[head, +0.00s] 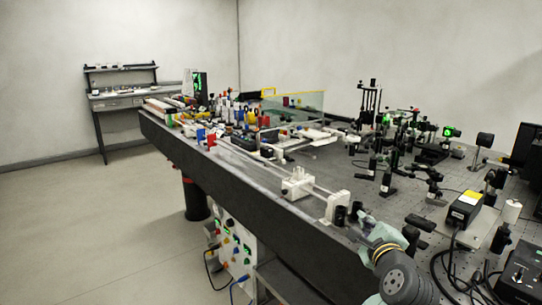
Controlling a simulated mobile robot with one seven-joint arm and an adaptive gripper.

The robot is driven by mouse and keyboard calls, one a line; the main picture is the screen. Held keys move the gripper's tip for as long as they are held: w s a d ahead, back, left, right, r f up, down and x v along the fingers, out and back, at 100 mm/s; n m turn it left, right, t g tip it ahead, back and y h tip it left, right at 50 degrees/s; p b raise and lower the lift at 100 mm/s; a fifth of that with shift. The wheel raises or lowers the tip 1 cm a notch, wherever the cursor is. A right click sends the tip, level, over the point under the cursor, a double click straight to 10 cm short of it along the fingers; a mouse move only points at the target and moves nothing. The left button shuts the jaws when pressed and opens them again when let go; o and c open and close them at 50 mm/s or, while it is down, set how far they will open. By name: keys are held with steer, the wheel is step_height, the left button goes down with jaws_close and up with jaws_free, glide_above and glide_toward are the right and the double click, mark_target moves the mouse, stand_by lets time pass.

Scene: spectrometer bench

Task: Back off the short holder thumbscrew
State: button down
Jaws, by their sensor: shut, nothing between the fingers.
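My gripper (366,220) is at the lower right, in front of my grey and teal wrist. It is small in this view, shut and holds nothing. It is close to a white block-shaped holder (337,206) at the near end of a pair of rails, with dark round parts (354,210) beside it. I cannot tell whether my gripper touches these parts. A second white holder (297,186) sits farther back on the rails. Neither the short holder nor its thumbscrew can be told apart for sure at this size.
The long dark optical bench (262,203) has a free front edge. Posts and optics (387,170) crowd its right side. A yellow-topped black box (465,207) and loose cables are at right. A control panel (235,250) is below the edge. Floor at left is clear.

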steer(key=shift+w+a+p, duration=0.15)
steer(key=shift+w+a, duration=0.05)
steer(key=shift+w, duration=0.8)
steer(key=shift+w+a+p, duration=0.15)
steer(key=shift+w, duration=0.8)
steer(key=shift+d+f, duration=0.4)
steer(key=shift+f, duration=0.05)
steer(key=shift+a+f+p, duration=0.1)
steer(key=shift+f+p, duration=0.05)
steer(key=shift+p, duration=0.7)
steer(key=shift+a+r+p, duration=0.2)
steer(key=shift+a+p, duration=0.1)
steer(key=shift+s+d+r, duration=0.1)
steer(key=shift+s+d, duration=0.05)
steer(key=shift+s, duration=0.85)
steer(key=shift+s+d, duration=0.2)
steer(key=shift+s, duration=0.75)
steer(key=shift+s+d+r, duration=0.1)
steer(key=shift+s+d, duration=0.05)
steer(key=shift+s, duration=0.85)
